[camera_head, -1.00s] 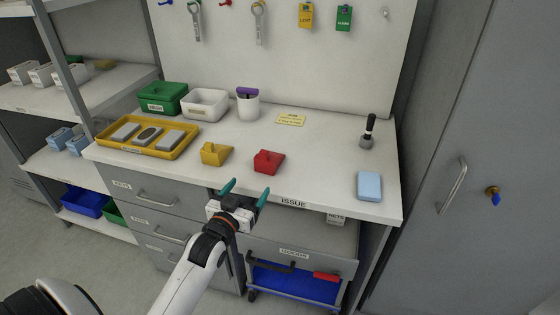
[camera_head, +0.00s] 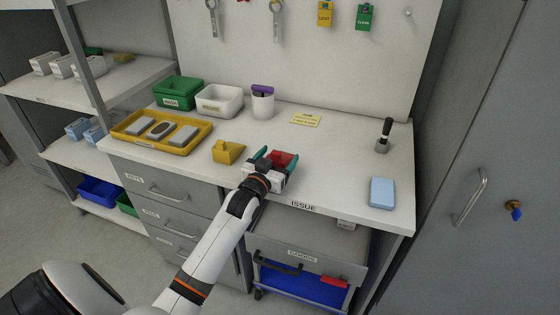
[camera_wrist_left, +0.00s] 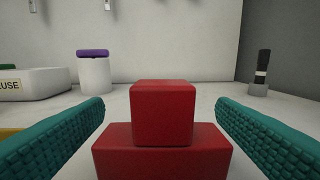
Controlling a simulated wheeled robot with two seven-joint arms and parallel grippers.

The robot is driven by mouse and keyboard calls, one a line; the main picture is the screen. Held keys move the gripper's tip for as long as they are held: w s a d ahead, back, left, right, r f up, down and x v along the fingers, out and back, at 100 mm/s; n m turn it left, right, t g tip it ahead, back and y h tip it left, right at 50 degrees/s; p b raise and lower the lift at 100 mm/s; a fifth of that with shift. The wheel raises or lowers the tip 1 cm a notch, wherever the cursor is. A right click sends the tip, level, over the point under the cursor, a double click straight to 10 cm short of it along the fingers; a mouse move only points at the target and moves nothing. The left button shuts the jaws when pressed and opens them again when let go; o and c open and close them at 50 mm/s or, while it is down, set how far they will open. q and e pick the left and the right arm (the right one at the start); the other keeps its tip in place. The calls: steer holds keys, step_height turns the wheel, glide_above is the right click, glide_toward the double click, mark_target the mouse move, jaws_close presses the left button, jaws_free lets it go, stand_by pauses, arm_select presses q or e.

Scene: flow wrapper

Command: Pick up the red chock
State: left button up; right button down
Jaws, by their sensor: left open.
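The red chock (camera_head: 284,158) sits on the white bench top near its front edge. In the left wrist view the red chock (camera_wrist_left: 162,145) is centred, a raised block on a wider base. My left gripper (camera_head: 277,155) is open, with one teal finger on each side of the chock. In the wrist view (camera_wrist_left: 160,125) gaps show between both fingers and the raised block. The lower front of the chock is partly hidden by the gripper in the head view. My right gripper is not in view.
A yellow chock (camera_head: 228,152) stands just left of the gripper. A yellow tray (camera_head: 118,130) with grey blocks, a green bin (camera_head: 178,93), a white bin (camera_head: 219,101) and a white cup (camera_head: 263,104) stand farther left and back. The bench right of the chock is clear up to a blue block (camera_head: 382,193).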

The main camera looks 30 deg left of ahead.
arm_select(q)
steer(key=shift+w+a, duration=0.1)
steer(key=shift+w, duration=0.95)
steer(key=shift+s, duration=0.1)
steer(key=shift+c, duration=0.2)
steer(key=c, duration=1.1)
